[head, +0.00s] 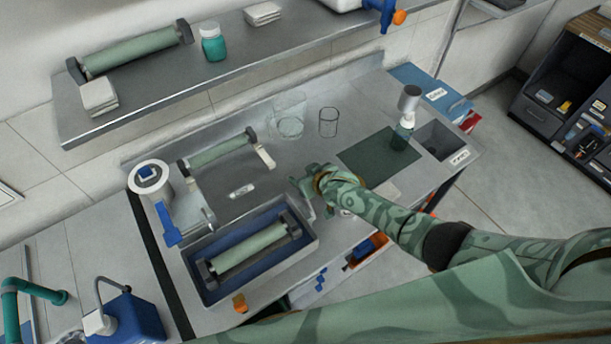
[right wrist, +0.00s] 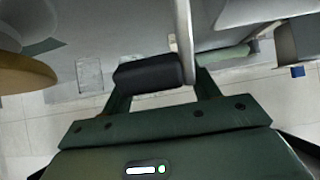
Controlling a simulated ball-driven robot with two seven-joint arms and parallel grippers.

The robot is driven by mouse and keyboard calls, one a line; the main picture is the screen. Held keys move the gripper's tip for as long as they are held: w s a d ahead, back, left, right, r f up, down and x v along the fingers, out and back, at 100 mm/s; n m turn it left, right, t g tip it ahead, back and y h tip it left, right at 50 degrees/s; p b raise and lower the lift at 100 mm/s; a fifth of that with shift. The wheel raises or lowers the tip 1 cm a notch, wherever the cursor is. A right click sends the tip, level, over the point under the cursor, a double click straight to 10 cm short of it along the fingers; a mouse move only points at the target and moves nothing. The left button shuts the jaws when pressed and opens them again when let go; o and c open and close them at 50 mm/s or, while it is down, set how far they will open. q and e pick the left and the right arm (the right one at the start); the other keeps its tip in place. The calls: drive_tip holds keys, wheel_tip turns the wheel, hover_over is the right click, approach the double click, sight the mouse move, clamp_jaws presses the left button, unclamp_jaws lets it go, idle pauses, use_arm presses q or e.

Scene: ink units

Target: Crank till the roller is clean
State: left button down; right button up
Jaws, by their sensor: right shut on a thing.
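My right gripper (head: 312,188) is at the right side of the ink unit. In the right wrist view its fingers (right wrist: 160,85) are shut on a black crank handle (right wrist: 148,74), joined to a grey metal arm (right wrist: 184,40). In the head view the gripper hides the handle. A pale green roller (head: 222,152) lies between dark end blocks at the back of the unit. Another pale green roller (head: 248,248) lies in a blue-lined tray (head: 205,292) in front. A pale green roller end also shows in the right wrist view (right wrist: 228,54). Ink traces are too small to tell. My left gripper is not in view.
A spare roller (head: 135,50) and a teal jar (head: 212,42) stand on the wall shelf. Clear beakers (head: 328,122), a dark green mat (head: 375,158) and a pump bottle (head: 402,135) are on the bench. A white can (head: 150,180) stands at its left.

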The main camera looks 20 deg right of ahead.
drive_tip(key=shift+s+d+f, duration=0.35)
drive_tip(key=shift+d+f, duration=0.15)
drive_tip(key=shift+f, duration=0.2)
drive_tip(key=o, duration=1.1)
drive_tip(key=shift+o, duration=0.4)
drive_tip(key=shift+d+r, duration=0.15)
drive_tip(key=shift+r, duration=0.05)
drive_tip(key=shift+w+a+r, duration=0.1)
drive_tip(key=shift+w+a, duration=0.05)
drive_tip(key=shift+a, duration=0.1)
drive_tip(key=p+v, duration=0.6)
drive_tip(key=v, duration=1)
drive_tip(key=shift+r, duration=0.15)
